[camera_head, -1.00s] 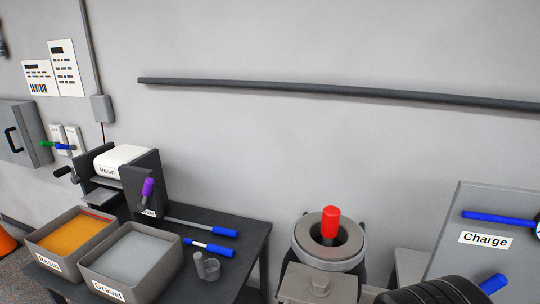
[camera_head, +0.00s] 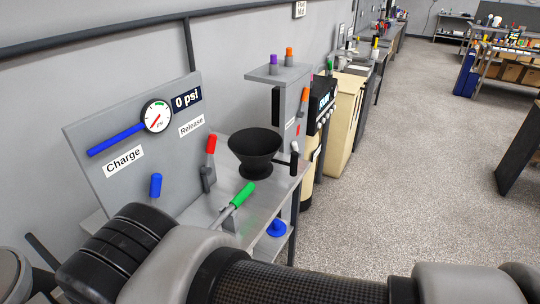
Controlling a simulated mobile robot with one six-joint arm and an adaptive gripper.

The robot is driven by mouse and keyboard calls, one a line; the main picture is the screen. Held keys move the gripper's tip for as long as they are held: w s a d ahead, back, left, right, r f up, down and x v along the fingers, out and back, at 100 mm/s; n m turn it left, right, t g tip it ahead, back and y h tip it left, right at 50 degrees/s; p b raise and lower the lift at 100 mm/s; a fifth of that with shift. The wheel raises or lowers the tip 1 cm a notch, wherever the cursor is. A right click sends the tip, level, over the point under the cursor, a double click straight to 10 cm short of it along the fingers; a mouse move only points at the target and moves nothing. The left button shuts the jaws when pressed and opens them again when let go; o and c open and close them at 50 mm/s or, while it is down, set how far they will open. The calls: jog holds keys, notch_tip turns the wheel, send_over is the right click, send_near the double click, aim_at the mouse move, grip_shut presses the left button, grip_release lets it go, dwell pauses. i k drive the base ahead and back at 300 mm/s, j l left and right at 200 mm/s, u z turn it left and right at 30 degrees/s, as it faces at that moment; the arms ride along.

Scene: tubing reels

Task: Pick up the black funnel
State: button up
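The black funnel (camera_head: 255,148) stands upright on a grey metal bench (camera_head: 205,212), wide mouth up, near the bench's right end. A dark handle-like part with a pale tip (camera_head: 293,154) is close to its right side. My arm crosses the bottom of the view, in front of the bench and apart from the funnel. My gripper is not in view.
Around the funnel are a red-handled lever (camera_head: 210,146), a green-handled lever (camera_head: 243,194) and a blue knob (camera_head: 155,185). A grey panel with a gauge (camera_head: 157,116) stands behind. A grey column (camera_head: 295,85) is behind right. The floor (camera_head: 400,160) at right is open.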

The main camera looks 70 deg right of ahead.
aim_at(255, 147)
jog(key=z, duration=2.05)
jog(key=i+z, duration=0.1)
jog(key=i+l+u, duration=0.25)
jog(key=i+l, duration=0.25)
jog(key=i+l+u, duration=0.2)
jog(key=i+l, duration=0.3)
jog(key=l, duration=0.15)
jog(key=u, duration=0.7)
